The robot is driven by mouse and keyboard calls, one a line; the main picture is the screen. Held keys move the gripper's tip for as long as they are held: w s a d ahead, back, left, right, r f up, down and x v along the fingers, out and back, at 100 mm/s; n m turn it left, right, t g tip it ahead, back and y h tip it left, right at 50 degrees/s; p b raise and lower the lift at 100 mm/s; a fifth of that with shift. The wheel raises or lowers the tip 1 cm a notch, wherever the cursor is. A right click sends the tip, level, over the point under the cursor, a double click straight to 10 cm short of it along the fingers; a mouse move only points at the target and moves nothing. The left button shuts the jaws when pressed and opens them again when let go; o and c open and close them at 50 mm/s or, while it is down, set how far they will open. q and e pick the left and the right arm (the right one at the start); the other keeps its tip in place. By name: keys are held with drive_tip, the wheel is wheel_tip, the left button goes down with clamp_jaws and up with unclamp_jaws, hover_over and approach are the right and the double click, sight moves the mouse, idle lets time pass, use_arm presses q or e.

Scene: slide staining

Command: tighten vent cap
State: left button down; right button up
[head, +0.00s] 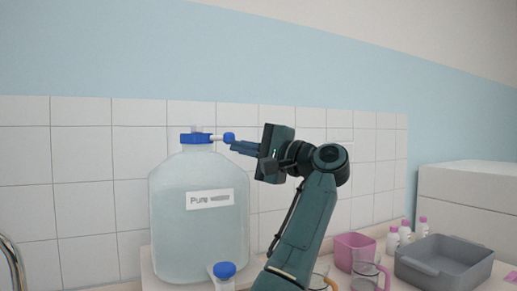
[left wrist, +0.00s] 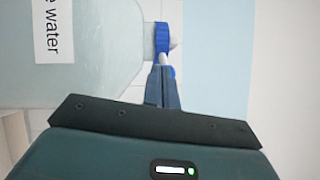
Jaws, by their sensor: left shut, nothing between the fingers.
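A large clear carboy (head: 195,235) labelled "Pure", its second word unreadable here, stands upright against the tiles. A blue cap (head: 190,138) sits on its neck, with a short white stem (head: 217,138) pointing right to a small blue vent cap (head: 229,137). In the left wrist view the blue neck cap (left wrist: 161,38) is ahead of my fingers, and the vent cap (left wrist: 172,71) is partly hidden behind them. My left gripper (head: 233,147) is shut and empty, its tips right at or just below the vent cap; contact is unclear. My right gripper is not in view.
A blue-topped spigot (head: 225,270) juts from the carboy's lower front. To the right are a pink container (head: 354,249), a glass beaker (head: 368,272), small pink-capped bottles (head: 406,232) and a grey tray (head: 445,262). A tap (head: 12,262) is at far left. Space above the carboy is clear.

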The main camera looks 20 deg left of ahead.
sight(196, 138)
use_arm(q)
drive_tip(key=a, duration=0.2)
drive_tip(key=s+a, duration=0.1)
drive_tip(key=a, duration=0.1)
drive_tip(key=a+r, duration=0.1)
drive_tip(key=a, duration=0.1)
drive_tip(key=shift+s+a, duration=0.2)
drive_tip(key=shift+s, duration=0.1)
drive_tip(key=shift+s+r+p, duration=0.1)
drive_tip(key=shift+s+p, duration=0.05)
drive_tip(key=shift+p, duration=0.15)
drive_tip(key=shift+d+r, duration=0.1)
drive_tip(key=shift+d, duration=0.2)
drive_tip(key=shift+a, duration=0.15)
idle(0.6)
